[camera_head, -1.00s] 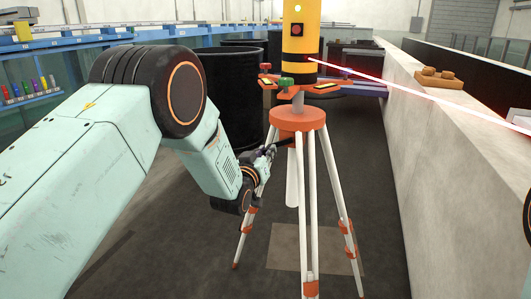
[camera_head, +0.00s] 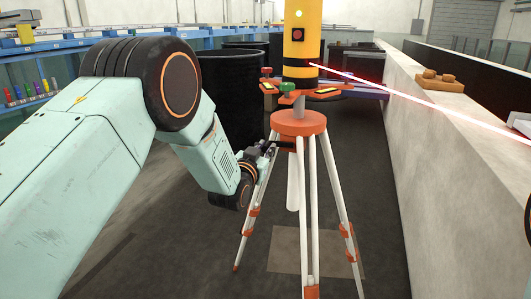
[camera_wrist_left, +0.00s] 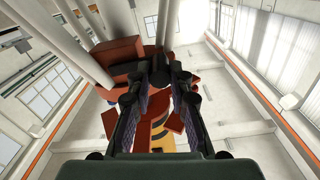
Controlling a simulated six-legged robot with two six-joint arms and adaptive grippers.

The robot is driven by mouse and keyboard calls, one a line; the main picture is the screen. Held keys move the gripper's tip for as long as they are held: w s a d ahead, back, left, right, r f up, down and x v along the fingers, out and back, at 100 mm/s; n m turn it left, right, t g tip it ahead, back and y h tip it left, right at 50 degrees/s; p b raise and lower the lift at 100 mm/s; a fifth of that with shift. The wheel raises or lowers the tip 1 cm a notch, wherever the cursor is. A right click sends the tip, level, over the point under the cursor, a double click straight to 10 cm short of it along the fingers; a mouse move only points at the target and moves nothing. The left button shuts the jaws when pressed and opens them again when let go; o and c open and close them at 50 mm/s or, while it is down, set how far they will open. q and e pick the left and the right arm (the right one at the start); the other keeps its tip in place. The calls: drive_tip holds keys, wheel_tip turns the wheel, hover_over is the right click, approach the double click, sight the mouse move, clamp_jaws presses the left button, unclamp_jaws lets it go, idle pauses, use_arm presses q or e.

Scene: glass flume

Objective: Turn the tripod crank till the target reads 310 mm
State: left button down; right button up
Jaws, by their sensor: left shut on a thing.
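The orange-topped tripod (camera_head: 298,123) stands upright on white legs. It carries a yellow laser instrument (camera_head: 300,47), from which a red beam runs right and leaves the picture. My left gripper (camera_head: 273,147) is at the left side of the tripod head, shut on the dark crank handle (camera_head: 283,144). The wrist view shows my left gripper (camera_wrist_left: 160,105) from behind, its two fingers on either side of the dark crank part, with the orange tripod head (camera_wrist_left: 118,55) and white legs beyond. The crank is mostly hidden by the fingers. I cannot make out the target or its reading. My right gripper is out of view.
A pale wall (camera_head: 430,150) runs along the right, with brown blocks (camera_head: 440,80) on its top. A large black bin (camera_head: 232,95) stands behind the tripod on the left. Dark floor (camera_head: 170,245) around the legs is mostly clear.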

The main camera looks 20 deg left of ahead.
sight(267, 147)
use_arm(q)
wheel_tip(267, 147, up, 2)
drive_tip(key=m, duration=0.3)
drive_tip(key=shift+r, duration=0.15)
drive_tip(key=m, duration=0.1)
drive_tip(key=r+m+p, duration=0.1)
drive_tip(key=shift+d+r+m, duration=0.15)
drive_tip(key=shift+d+m, duration=0.15)
drive_tip(key=m, duration=0.1)
drive_tip(key=r+m, duration=0.1)
drive_tip(key=shift+d+r+m, duration=0.1)
drive_tip(key=shift+d+m, duration=0.3)
drive_tip(key=m, duration=0.1)
drive_tip(key=d+r+m, duration=0.1)
drive_tip(key=shift+m, duration=0.3)
drive_tip(key=d+m, duration=0.1)
drive_tip(key=m, duration=0.2)
drive_tip(key=d+r+m, duration=0.1)
drive_tip(key=m, duration=0.1)
drive_tip(key=shift+d, duration=0.3)
drive_tip(key=shift+d+m+b, duration=0.5)
drive_tip(key=shift+m, duration=0.6)
drive_tip(key=shift+d+m, duration=0.35)
drive_tip(key=shift+m, duration=0.25)
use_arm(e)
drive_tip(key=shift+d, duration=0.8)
use_arm(q)
drive_tip(key=shift+d+r, duration=0.1)
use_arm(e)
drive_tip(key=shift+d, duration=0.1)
